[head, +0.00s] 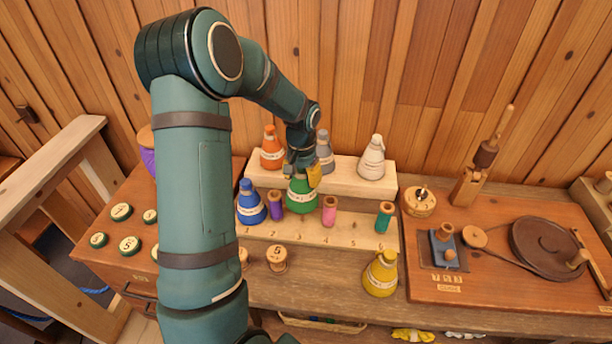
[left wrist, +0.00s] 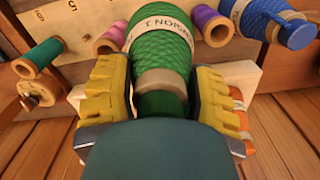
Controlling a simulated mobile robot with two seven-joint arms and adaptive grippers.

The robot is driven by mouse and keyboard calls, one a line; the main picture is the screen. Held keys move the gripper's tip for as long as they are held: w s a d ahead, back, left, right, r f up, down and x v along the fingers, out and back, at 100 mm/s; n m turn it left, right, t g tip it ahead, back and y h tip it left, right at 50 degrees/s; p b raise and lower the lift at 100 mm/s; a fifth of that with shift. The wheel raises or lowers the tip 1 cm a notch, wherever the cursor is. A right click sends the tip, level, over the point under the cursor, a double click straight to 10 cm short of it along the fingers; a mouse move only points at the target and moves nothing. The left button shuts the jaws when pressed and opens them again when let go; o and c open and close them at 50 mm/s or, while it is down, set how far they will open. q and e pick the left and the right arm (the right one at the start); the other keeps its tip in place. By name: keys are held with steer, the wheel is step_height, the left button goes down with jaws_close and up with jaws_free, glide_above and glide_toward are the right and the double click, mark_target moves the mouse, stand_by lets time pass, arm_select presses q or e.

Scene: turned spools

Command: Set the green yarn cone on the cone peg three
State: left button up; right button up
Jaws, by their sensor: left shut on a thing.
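The green yarn cone (head: 300,196) stands over the front tier of the wooden peg rack (head: 318,236), above the printed number 3, between a purple spool (head: 276,204) and a pink spool (head: 330,210). My left gripper (head: 303,175) is shut on the cone's narrow top from above. In the left wrist view the gripper's yellow pads (left wrist: 160,95) lie on both sides of the green cone (left wrist: 160,50). Peg three is hidden by the cone, and I cannot tell whether the cone's base touches the rack. My right gripper is not in view.
A blue cone (head: 250,203) and a teal spool (head: 384,218) stand on the front tier. Orange (head: 271,148), grey (head: 325,153) and white (head: 371,158) cones stand on the tier behind. A yellow cone (head: 380,274) stands in front, left of a winder board (head: 505,285).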

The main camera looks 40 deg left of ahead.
arm_select(q)
steer(key=shift+f+b, duration=1.95)
steer(key=shift+f, duration=0.95)
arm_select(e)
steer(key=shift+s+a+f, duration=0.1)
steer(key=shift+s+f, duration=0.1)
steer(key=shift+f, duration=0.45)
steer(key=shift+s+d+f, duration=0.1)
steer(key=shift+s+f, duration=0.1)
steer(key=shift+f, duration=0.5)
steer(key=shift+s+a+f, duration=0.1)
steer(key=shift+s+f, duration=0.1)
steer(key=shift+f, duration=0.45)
arm_select(q)
steer(key=shift+f+b, duration=0.65)
steer(key=shift+f, duration=0.35)
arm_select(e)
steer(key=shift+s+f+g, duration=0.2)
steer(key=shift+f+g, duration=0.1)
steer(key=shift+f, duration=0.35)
arm_select(q)
steer(key=shift+f+b, duration=0.35)
steer(key=shift+f, duration=0.2)
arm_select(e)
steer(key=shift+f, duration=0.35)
arm_select(q)
steer(key=o, duration=0.9)
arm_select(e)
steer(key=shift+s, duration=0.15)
